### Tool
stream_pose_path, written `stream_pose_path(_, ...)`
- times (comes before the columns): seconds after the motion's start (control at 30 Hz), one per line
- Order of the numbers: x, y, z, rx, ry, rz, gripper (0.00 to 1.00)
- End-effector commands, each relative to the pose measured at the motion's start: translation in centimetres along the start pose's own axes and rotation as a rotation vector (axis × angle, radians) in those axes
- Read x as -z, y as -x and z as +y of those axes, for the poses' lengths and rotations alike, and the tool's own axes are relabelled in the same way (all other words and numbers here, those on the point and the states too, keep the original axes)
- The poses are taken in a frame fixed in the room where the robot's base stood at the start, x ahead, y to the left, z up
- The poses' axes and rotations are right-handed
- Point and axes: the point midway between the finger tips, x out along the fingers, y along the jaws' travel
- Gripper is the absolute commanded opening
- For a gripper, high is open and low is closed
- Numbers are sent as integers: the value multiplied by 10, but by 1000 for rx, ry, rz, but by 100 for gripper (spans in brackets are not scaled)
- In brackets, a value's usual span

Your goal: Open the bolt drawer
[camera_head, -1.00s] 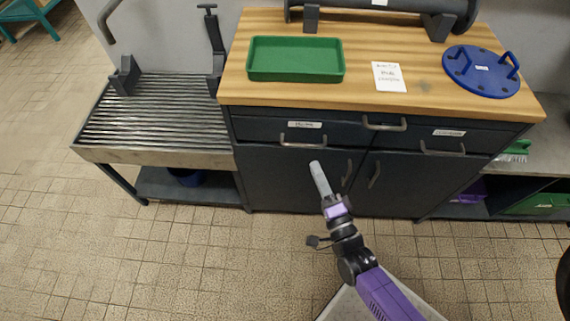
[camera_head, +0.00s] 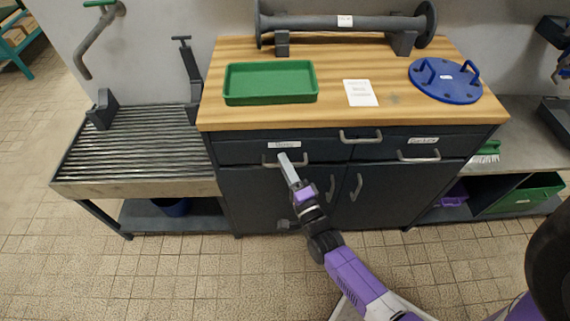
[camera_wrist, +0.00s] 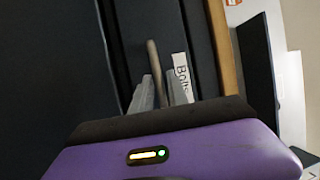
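The bolt drawer (camera_head: 235,152) is the left drawer under the wooden worktop. It looks closed, flush with the cabinet front. Its white label (camera_head: 284,145) reads "Bolts" in the wrist view (camera_wrist: 183,75). Its grey bar handle (camera_head: 270,161) sits below the label, partly hidden by my gripper in the head view. My gripper (camera_head: 286,160) is in front of this handle. In the wrist view, my two fingers (camera_wrist: 163,92) are apart and point at the drawer, with the handle (camera_wrist: 155,60) just ahead of or between their tips. I cannot tell whether they touch it.
The right drawer (camera_head: 395,149) and two cupboard doors with upright handles (camera_head: 357,187) are closed. A green tray (camera_head: 270,84), a paper card (camera_head: 360,93) and a blue flange (camera_head: 446,81) lie on the worktop. A slatted bench (camera_head: 140,145) stands left. Tiled floor in front is open.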

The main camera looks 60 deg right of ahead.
Motion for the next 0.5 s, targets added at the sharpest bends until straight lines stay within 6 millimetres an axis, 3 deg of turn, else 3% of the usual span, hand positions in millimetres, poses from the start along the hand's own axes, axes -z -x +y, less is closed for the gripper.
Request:
stream_pose_path(0.13,0,0,0,-1,0,0,20)
stream_pose_path(0.23,0,0,0,-1,0,0,0)
stream_pose_path(0.5,0,1,0,-1,0,0,0)
